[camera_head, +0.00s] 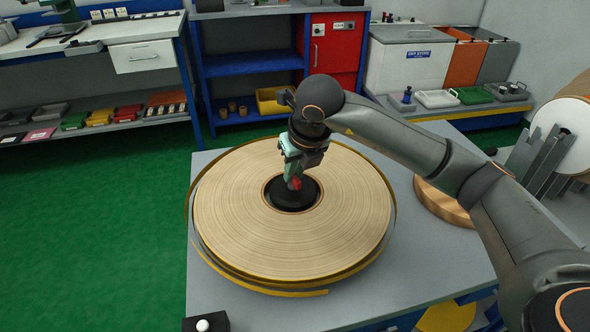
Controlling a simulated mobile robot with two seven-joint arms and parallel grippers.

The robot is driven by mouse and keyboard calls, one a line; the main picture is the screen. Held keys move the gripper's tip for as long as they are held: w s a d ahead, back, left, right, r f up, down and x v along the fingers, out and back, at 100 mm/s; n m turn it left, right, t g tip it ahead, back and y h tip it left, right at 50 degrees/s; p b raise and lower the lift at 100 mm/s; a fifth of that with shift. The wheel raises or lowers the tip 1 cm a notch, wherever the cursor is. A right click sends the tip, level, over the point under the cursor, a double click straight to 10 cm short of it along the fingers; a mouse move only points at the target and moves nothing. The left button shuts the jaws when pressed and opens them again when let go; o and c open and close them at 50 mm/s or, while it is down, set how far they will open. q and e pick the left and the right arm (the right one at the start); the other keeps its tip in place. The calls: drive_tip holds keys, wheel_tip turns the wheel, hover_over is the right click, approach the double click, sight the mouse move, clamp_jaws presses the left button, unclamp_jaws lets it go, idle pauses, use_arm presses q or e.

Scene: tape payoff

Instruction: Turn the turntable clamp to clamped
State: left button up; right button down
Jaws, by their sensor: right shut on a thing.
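The turntable carries a large tan tape roll (235,215) lying flat, with a black hub (293,200) at its centre. A small red clamp handle (296,184) stands over the hub. My right gripper (294,179) points down at the hub from above and is shut on the red handle. The fingers hide part of the handle, so I cannot tell its exact angle. My left gripper is not in view.
The roll sits on a grey table (215,300) with loose tape around its edge. A black box with a white knob (203,325) is at the front left. A wooden disc (440,205) lies to the right, beneath my right arm. Green floor (90,210) is open on the left.

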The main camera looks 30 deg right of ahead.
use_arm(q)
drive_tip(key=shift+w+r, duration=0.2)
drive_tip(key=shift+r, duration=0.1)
use_arm(e)
drive_tip(key=shift+m+h, duration=0.4)
drive_tip(key=shift+m, duration=0.7)
drive_tip(key=c, duration=0.9)
unclamp_jaws()
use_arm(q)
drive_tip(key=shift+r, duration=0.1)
use_arm(e)
drive_tip(key=shift+a+r, duration=0.1)
